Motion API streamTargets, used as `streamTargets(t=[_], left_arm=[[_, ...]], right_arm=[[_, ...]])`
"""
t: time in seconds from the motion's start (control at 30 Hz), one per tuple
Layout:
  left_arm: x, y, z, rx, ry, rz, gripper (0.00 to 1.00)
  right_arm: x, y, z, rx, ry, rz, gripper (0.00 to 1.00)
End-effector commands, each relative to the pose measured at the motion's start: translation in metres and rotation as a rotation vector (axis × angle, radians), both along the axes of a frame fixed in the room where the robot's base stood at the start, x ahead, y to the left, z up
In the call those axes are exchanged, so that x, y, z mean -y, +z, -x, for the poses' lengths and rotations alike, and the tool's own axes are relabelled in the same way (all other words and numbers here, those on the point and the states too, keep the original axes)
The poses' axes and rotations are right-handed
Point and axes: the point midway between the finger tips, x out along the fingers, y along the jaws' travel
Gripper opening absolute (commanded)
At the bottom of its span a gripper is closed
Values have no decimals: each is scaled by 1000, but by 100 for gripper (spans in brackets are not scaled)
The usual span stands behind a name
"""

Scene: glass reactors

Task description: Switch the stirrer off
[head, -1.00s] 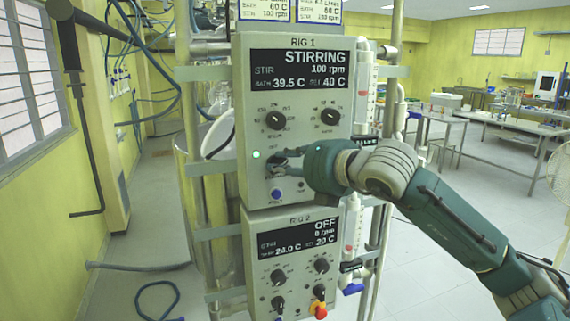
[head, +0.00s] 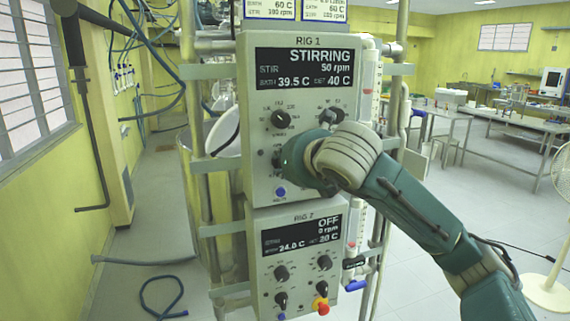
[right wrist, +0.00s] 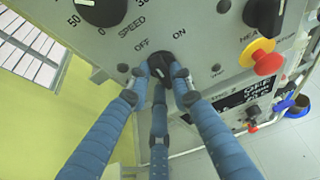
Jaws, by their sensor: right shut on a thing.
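The RIG 1 control box (head: 255,110) faces me in the head view; its display (head: 304,69) reads STIRRING, 50 rpm. In the right wrist view, a black rotary switch knob (right wrist: 160,63) sits below the speed knob (right wrist: 102,8), between the labels OFF and ON. My right gripper (right wrist: 161,76) is shut on that switch knob, its fingers around it. Which label the knob points to, I cannot tell. In the head view my right gripper (head: 298,163) covers the lower middle of the box and hides the switch. My left gripper is not in view.
A second box, RIG 2 (head: 297,262), is mounted just below and its display reads OFF. A red button on a yellow base (right wrist: 266,58) is at the right in the wrist view. Metal rack posts and tubing surround the boxes.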

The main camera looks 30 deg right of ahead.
Motion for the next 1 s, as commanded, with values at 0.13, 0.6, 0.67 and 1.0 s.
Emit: streamTargets(t=[0.13, 0.6, 0.67, 1.0], left_arm=[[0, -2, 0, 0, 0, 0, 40], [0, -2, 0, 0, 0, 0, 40], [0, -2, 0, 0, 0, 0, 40], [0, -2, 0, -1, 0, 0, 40]], right_arm=[[-3, -9, 0, -30, 6, 42, 0], [-3, -10, 0, -41, 4, 71, 0], [-3, -10, 0, -41, 4, 71, 0], [-2, -6, 0, -31, 2, 70, 41]])
